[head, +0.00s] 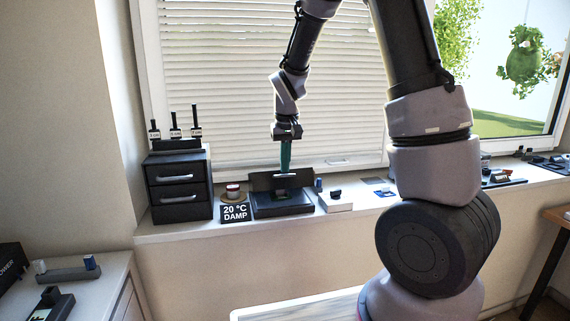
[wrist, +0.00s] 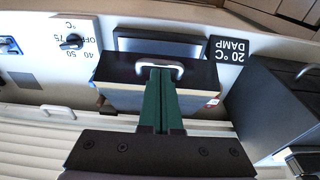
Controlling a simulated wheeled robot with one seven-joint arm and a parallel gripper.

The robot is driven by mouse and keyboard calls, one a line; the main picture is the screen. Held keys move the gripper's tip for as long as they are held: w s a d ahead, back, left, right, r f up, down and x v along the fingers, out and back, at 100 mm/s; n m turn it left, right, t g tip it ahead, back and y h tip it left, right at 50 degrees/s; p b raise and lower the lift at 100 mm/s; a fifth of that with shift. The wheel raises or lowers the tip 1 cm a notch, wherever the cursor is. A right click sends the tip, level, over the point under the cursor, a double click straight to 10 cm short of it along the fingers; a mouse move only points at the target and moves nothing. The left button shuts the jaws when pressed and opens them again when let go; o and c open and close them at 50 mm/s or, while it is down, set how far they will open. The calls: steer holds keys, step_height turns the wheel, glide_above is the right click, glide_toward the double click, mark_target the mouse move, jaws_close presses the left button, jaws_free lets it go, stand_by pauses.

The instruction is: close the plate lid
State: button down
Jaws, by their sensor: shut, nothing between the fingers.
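The plate lid (head: 263,182) is dark and stands raised at the back of the dark hot plate base (head: 268,210) on the window sill. My gripper (head: 285,171) points down from above with green fingers. In the wrist view the closed fingers of my gripper (wrist: 158,72) end at the handle, overlapping it in the picture. I cannot tell if they touch it. Nothing is held.
A "20 °C DAMP" sign (head: 235,213) and a black drawer unit (head: 180,188) stand left of the plate. A white box with a dial (head: 336,205) stands to its right. Window blinds (head: 230,100) rise close behind. The sill is narrow, with a front edge.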

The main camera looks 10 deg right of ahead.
steer(key=s+f, duration=0.4)
steer(key=f, duration=0.3)
steer(key=shift+s+f, duration=0.2)
steer(key=shift+s, duration=0.1)
steer(key=s+d+r+m+t, duration=0.1)
steer(key=s+d+r, duration=0.1)
steer(key=s+r, duration=0.4)
steer(key=s+d+r+m+t+y, duration=0.1)
steer(key=s+r, duration=0.5)
steer(key=r, duration=0.6)
steer(key=s+d+r+m+t+y, duration=0.1)
steer(key=s+d+r+m+t, duration=0.1)
steer(key=s+r, duration=0.4)
step_height(320, 180, up, 3)
steer(key=shift+s+d+r+t, duration=0.15)
steer(key=shift+s+d+t, duration=0.15)
steer(key=shift+t, duration=0.4)
